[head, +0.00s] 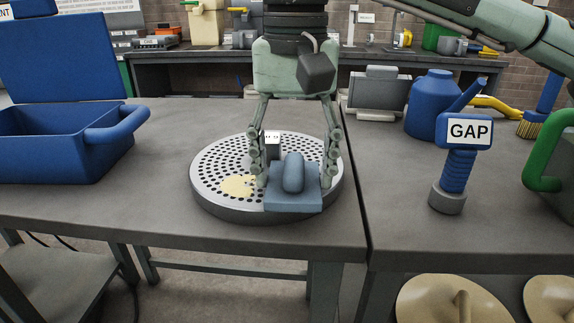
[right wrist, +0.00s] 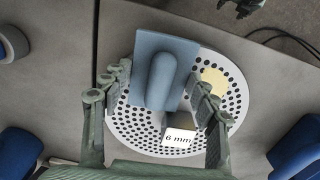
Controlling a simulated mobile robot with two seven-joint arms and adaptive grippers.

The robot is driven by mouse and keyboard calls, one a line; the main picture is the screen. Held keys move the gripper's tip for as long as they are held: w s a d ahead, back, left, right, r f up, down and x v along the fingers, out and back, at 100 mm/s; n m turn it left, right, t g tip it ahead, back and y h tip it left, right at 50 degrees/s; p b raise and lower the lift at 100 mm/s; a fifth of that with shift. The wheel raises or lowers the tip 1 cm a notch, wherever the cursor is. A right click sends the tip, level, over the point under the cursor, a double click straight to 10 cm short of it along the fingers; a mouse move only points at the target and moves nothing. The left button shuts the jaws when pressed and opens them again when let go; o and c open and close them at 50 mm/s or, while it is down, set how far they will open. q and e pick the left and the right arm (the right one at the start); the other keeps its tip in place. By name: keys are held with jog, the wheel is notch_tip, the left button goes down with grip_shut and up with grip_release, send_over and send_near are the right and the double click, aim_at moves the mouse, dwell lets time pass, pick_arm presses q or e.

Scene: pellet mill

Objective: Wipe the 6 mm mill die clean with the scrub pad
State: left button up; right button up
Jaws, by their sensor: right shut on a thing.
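The 6 mm mill die (head: 207,181) is a round grey plate full of dark holes, lying flat on the bench. A small block labelled 6 mm (right wrist: 179,137) stands on it. A pale yellow patch (head: 238,186) lies on its front left part; it also shows in the right wrist view (right wrist: 214,80). The blue scrub pad (head: 293,201), with a rounded handle on top, is over the die's front right part and overhangs its near rim. Whether the pad touches the die is unclear.
A blue open bin (head: 50,150) stands at the left. Right of the bench seam are a blue GAP tool (head: 459,165), a blue jug (head: 430,105), a grey box-like thing (head: 378,93) and a green-handled thing (head: 546,150). Bench left of the die is clear.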

aim_at(270, 180)
jog(key=shift+s+a+p, duration=0.1)
jog(key=shift+a+p, duration=0.5)
jog(key=shift+a, duration=1.65)
jog(key=shift+a+p, duration=0.3)
jog(key=shift+a, duration=0.75)
jog(key=d+b, duration=0.1)
jog(key=d, duration=0.2)
jog(key=shift+d+f, duration=0.1)
jog(key=shift+d, duration=0.7)
